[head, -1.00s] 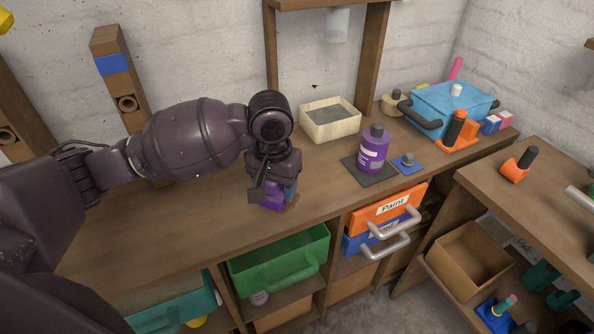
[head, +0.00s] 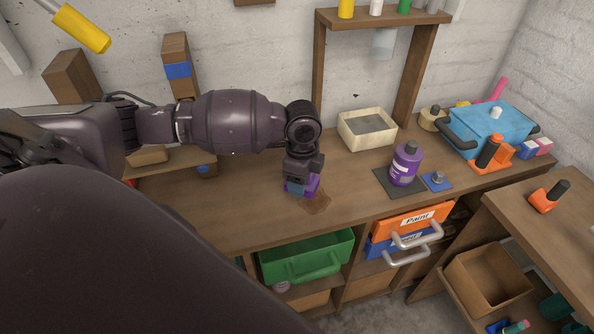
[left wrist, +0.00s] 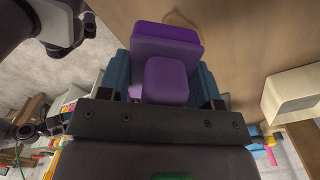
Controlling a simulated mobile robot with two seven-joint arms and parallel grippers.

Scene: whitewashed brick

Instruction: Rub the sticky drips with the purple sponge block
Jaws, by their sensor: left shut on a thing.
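The purple sponge block (head: 314,184) is held low at the worktop by my left gripper (head: 300,187), which is shut on it. In the left wrist view the sponge (left wrist: 166,42) sits between the two blue fingers of the gripper (left wrist: 165,82). The sticky drips (head: 317,204) show as a brown patch on the wood, just right of and in front of the sponge. In the left wrist view part of the patch (left wrist: 182,19) shows beyond the sponge. Whether the sponge touches the wood is hard to tell.
A purple bottle (head: 405,166) stands on a dark mat right of the drips. A cream tray (head: 366,143) and a blue toolbox (head: 490,130) stand farther back. Open green (head: 307,263) and orange (head: 405,220) drawers jut below the front edge. The worktop left of the gripper is clear.

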